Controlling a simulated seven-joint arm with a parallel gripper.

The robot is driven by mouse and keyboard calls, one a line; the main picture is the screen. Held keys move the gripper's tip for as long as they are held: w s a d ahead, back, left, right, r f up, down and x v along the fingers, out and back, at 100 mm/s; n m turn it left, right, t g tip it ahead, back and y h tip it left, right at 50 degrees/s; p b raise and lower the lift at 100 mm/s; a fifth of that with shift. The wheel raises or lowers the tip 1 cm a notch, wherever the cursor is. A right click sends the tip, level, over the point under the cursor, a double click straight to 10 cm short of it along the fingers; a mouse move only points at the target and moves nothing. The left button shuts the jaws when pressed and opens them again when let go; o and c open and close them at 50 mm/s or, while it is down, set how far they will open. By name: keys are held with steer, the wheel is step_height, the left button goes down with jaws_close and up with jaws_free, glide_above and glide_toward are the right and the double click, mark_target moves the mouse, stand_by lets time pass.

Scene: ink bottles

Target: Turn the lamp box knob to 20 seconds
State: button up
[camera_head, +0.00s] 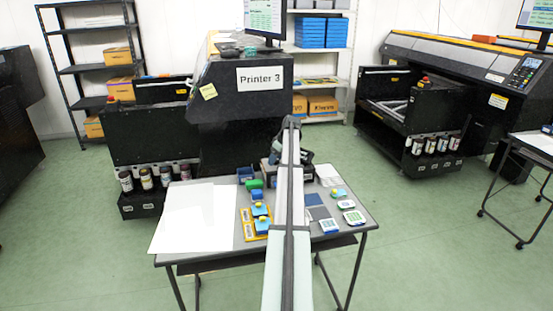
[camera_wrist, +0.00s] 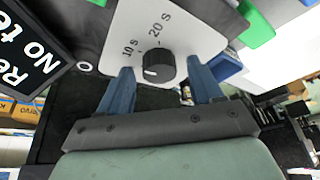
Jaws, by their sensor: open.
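The lamp box's light face plate (camera_wrist: 186,30) fills the upper middle of the wrist view, with printed marks "10 s" and "20 s". Its black round knob (camera_wrist: 159,65) sits below these marks. A small pale mark shows on the knob's left part, but its exact pointing is hard to read. My gripper (camera_wrist: 158,68) is open, with one blue finger on each side of the knob and visible gaps to it. In the head view my arm hides most of the lamp box (camera_head: 267,172) at the table's back.
The grey table (camera_head: 245,179) holds white sheets (camera_head: 195,215) at left, a yellow tray (camera_head: 247,224) with blue items, and small pads (camera_head: 354,217) at right. Printer 3 (camera_head: 240,110) stands behind. A black sign (camera_wrist: 28,50) and a green item (camera_wrist: 257,25) flank the plate.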

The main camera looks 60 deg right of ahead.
steer(key=c, duration=1.1)
steer(key=shift+o, duration=0.2)
steer(key=m+h, duration=0.1)
steer(key=m, duration=0.2)
steer(key=m+h, duration=0.1)
steer(key=m, duration=0.1)
steer(key=shift+a+m+g, duration=0.2)
steer(key=shift+m+g, duration=0.2)
steer(key=m+g, duration=0.1)
steer(key=m, duration=0.2)
steer(key=m+h, duration=0.1)
steer(key=m, duration=0.1)
steer(key=shift+w+m+g, duration=0.15)
steer(key=shift+m+g, duration=0.25)
steer(key=shift+m+h, duration=0.3)
steer(key=shift+h, duration=0.1)
steer(key=o, duration=1.1)
steer(key=shift+c, duration=0.2)
